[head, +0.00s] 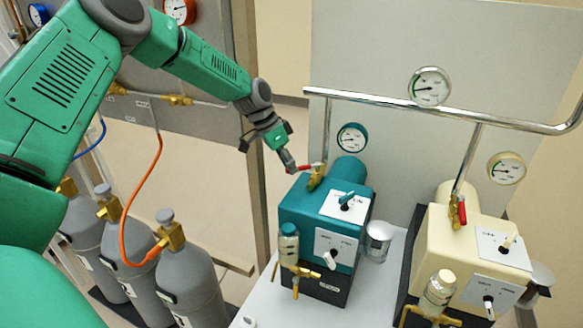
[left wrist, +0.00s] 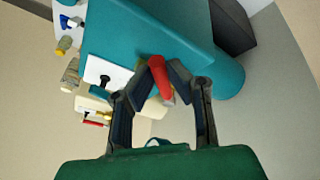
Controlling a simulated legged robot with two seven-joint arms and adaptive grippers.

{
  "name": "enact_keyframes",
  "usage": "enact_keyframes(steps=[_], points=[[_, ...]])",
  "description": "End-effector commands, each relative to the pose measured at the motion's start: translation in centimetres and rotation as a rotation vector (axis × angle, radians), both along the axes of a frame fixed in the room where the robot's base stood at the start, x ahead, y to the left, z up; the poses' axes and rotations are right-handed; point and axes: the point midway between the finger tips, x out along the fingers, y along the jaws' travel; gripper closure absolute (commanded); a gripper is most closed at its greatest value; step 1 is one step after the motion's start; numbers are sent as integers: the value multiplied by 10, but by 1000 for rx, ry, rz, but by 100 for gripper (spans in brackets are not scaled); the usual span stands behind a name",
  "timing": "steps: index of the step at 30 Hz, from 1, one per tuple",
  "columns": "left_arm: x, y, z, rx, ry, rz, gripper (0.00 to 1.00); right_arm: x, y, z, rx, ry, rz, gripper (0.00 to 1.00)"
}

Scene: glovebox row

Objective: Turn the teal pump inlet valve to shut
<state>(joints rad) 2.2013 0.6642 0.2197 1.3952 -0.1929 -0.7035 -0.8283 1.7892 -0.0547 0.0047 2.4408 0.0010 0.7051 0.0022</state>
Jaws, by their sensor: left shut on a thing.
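The teal pump (head: 322,220) stands on the bench at centre right in the head view. Its inlet valve (head: 315,182) is a brass body on the pump's top left, at the foot of a chrome pipe. The red valve lever (head: 310,167) points left, across the pipe. My left gripper (head: 291,166) reaches in from the upper left and is shut on this lever. In the left wrist view the red lever (left wrist: 159,76) sits between the fingertips, against the teal housing (left wrist: 160,30). My right gripper is not in view.
A cream pump (head: 470,250) with its own red lever (head: 461,211) stands to the right. A chrome manifold pipe (head: 390,101) runs above both. Grey gas cylinders (head: 190,285) with an orange hose (head: 138,205) stand at the lower left. A glass bottle (head: 289,245) is at the teal pump's front.

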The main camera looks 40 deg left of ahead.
Motion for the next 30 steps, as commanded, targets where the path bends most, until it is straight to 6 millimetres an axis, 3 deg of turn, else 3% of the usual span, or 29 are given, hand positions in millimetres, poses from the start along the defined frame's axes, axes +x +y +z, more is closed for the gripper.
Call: enact_keyframes(steps=[8, 9, 10, 22, 30], points=[[1, 2, 1, 2, -3, 4, 100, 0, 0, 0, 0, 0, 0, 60], [1, 2, 1, 2, -3, 4, 76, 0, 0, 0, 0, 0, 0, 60], [1, 2, 1, 2, -3, 4, 67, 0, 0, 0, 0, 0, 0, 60], [0, 1, 5, 2, -2, 2, 67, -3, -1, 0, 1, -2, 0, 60], [-11, 20, 50, 1, -6, 4, 67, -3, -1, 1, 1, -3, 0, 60]])
